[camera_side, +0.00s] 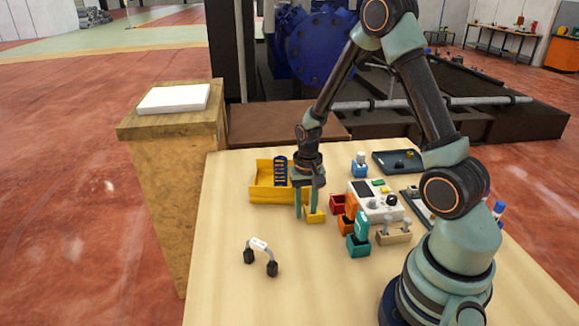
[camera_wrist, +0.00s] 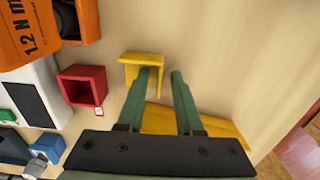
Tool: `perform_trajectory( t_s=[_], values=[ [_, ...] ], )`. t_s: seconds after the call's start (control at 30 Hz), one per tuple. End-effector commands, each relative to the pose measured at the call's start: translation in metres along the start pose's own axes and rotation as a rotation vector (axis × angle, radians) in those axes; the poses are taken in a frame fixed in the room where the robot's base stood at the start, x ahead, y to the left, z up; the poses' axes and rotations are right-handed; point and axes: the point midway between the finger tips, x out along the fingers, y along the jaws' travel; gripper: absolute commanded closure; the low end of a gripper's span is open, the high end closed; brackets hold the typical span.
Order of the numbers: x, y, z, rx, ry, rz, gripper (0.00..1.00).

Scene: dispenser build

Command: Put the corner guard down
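The corner guard (camera_side: 315,216) is a small yellow angled piece at table level, in front of the yellow bin. It also shows in the wrist view (camera_wrist: 143,59), at the fingertips. My gripper (camera_side: 306,215) points down at it. In the wrist view, my gripper's two green fingers (camera_wrist: 163,74) stand apart. The left finger overlaps the guard, and a gap shows between the guard's edge and the right finger. The fingers hide part of the guard, so any contact at the left finger is unclear.
A yellow bin (camera_side: 268,195) holding a blue slotted piece (camera_side: 280,172) stands behind left. A red box (camera_wrist: 82,86), orange holder (camera_wrist: 38,30) and white control box (camera_side: 369,204) stand close on the right in the side view. A black-ended handle (camera_side: 259,244) lies in front.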

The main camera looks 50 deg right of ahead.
Motion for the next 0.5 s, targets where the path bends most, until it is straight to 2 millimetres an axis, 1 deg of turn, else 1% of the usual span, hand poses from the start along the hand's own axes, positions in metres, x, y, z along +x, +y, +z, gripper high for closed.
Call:
perform_trajectory(
  t_s=[0.2,0.3,0.37,0.5],
  values=[
    [0.000,0.000,0.000,0.000,0.000,0.000,0.66],
    [-0.004,0.000,0.000,0.000,0.000,0.000,0.66],
    [-0.009,0.000,-0.001,0.000,0.002,-0.001,0.66],
    [-0.029,-0.001,-0.001,0.000,0.004,-0.002,0.66]
  ],
)
